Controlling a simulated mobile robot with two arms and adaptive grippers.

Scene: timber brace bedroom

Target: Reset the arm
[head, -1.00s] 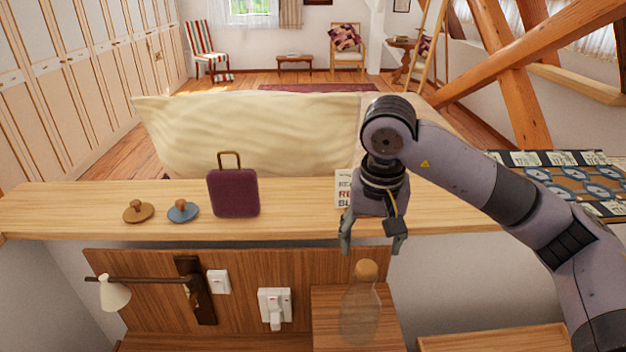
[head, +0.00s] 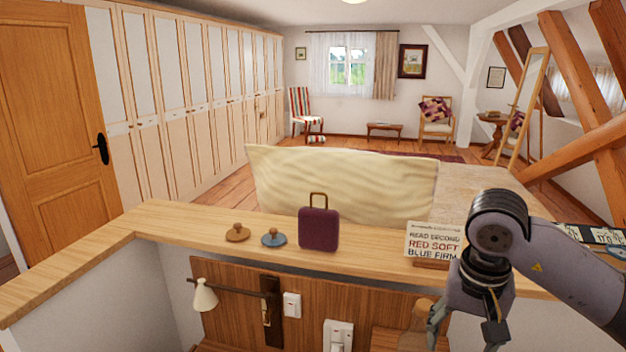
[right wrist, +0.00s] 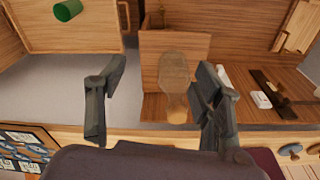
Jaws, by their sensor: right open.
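My right arm comes in from the right in the head view. Its gripper (head: 464,332) hangs low, pointing down, in front of the wooden ledge and below the printed sign (head: 433,242). In the right wrist view the two fingers of the right gripper (right wrist: 160,75) are spread apart with nothing held. A clear bottle with a cork stopper (right wrist: 174,68) appears between and beyond the fingers; I cannot tell its distance from them. My left gripper is not in view.
On the ledge (head: 170,225) stand a purple suitcase-shaped object (head: 318,230), a brown knobbed disc (head: 237,233) and a blue knobbed disc (head: 273,238). A green cylinder (right wrist: 67,10) lies on a wooden surface.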

